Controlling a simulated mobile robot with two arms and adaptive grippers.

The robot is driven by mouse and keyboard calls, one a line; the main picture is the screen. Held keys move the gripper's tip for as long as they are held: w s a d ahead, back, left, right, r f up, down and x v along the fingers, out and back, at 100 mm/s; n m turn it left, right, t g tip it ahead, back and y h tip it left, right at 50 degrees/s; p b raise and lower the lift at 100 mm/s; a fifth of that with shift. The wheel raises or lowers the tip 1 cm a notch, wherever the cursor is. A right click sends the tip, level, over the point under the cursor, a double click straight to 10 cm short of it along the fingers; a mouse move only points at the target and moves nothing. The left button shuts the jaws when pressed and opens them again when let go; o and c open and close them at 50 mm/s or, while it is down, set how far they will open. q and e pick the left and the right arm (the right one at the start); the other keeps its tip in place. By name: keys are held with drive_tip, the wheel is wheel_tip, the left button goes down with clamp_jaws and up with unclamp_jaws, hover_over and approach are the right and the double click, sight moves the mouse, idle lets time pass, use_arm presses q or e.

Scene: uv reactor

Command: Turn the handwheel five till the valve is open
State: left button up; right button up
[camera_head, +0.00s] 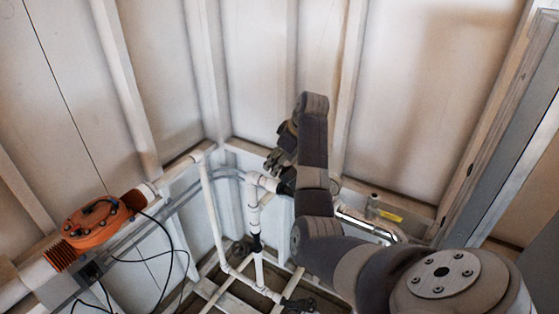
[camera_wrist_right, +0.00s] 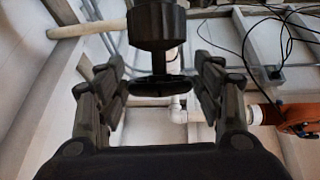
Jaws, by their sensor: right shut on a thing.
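In the right wrist view a black valve body (camera_wrist_right: 157,24) has a narrow stem that leads to a dark handwheel (camera_wrist_right: 155,87), seen nearly edge-on. My right gripper (camera_wrist_right: 158,86) has its two fingers on either side of the handwheel and is shut on it. In the head view my right gripper (camera_head: 279,160) is at the white pipework, partly hidden behind my own arm. The handwheel cannot be made out clearly there. How far the valve is open cannot be told. My left gripper is in neither view.
White pipes (camera_head: 208,205) run down in the corner of the panelled walls. An orange reactor unit (camera_head: 97,222) with black cables is at the left. A metal tube (camera_head: 365,222) with a yellow label near it lies right of my arm.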

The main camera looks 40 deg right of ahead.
drive_tip(key=shift+f+n+y, duration=0.15)
drive_tip(key=shift+n+y, duration=0.25)
drive_tip(key=shift+y, duration=0.2)
drive_tip(key=o, duration=1)
drive_tip(key=shift+s+d+r, duration=0.1)
drive_tip(key=shift+r, duration=0.25)
drive_tip(key=v, duration=0.6)
drive_tip(key=shift+d, duration=0.15)
drive_tip(key=shift+s+r, duration=0.15)
drive_tip(key=shift+r, duration=0.2)
